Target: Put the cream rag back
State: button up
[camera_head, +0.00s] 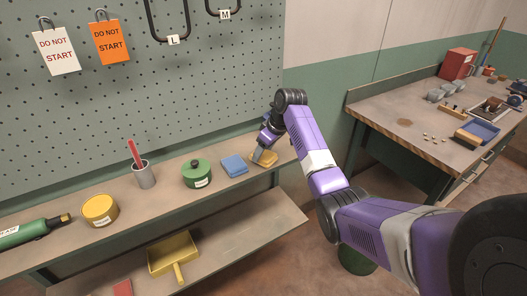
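A small folded cloth of a tan-yellow shade (268,162), which may be the cream rag, lies flat near the right end of the long shelf (215,190). My gripper (259,156) points down at this cloth, with its fingertips at or just above its left part. The gripper is small here and partly merged with the cloth, so I cannot tell whether the fingers are open or closed on it. A blue folded rag (234,166) lies just to the left of the cloth.
A yellow dustpan (172,253) lies on the lower shelf. A workbench (400,123) with cups and trays stands right.

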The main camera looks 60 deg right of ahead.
jog(key=o, duration=1.2)
jog(key=shift+f, duration=0.25)
jog(key=shift+r, duration=0.1)
jog(key=b+v, duration=0.1)
jog(key=v, duration=1.1)
jog(key=shift+b, duration=0.4)
